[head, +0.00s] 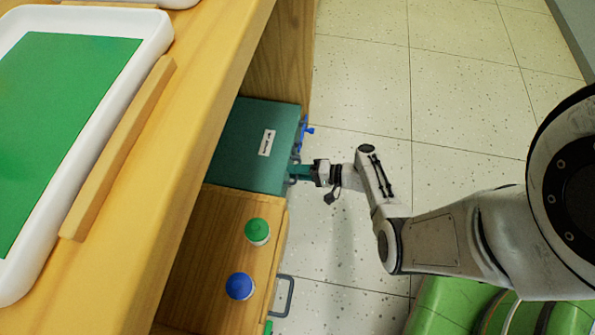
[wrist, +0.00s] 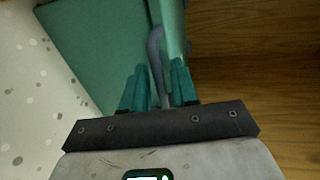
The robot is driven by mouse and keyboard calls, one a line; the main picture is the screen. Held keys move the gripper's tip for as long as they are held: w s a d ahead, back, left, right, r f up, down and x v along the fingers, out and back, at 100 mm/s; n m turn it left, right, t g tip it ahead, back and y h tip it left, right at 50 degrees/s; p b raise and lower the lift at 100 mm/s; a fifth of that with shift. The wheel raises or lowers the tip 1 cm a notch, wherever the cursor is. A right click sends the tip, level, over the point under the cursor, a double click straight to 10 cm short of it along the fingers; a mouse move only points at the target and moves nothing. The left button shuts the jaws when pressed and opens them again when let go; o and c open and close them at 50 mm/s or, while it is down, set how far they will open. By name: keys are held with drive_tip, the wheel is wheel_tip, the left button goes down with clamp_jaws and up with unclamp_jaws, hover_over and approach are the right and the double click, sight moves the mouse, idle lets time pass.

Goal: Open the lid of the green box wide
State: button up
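The green box (head: 240,145) is dark teal with a small white label on its top. It stands in the opening under the wooden counter, and its lid looks down flat. My gripper (head: 298,173) is at the box's right side, near its lower right corner in the head view. In the wrist view, my gripper's teal fingers (wrist: 160,84) stand apart on either side of a thin grey-blue handle (wrist: 156,48) in front of the teal box faces (wrist: 95,50). A narrow gap seems to show beside the handle, so the fingers do not look clamped on it.
A blue fitting (head: 306,131) sticks out above my gripper in the head view. A wooden cabinet (head: 200,255) beside the box carries a green-lidded jar (head: 257,231) and a blue-lidded jar (head: 239,287). The counter (head: 190,110) overhangs at left. Speckled floor (head: 440,90) is free at right.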

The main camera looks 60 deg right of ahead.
clamp_jaws()
idle(0.4)
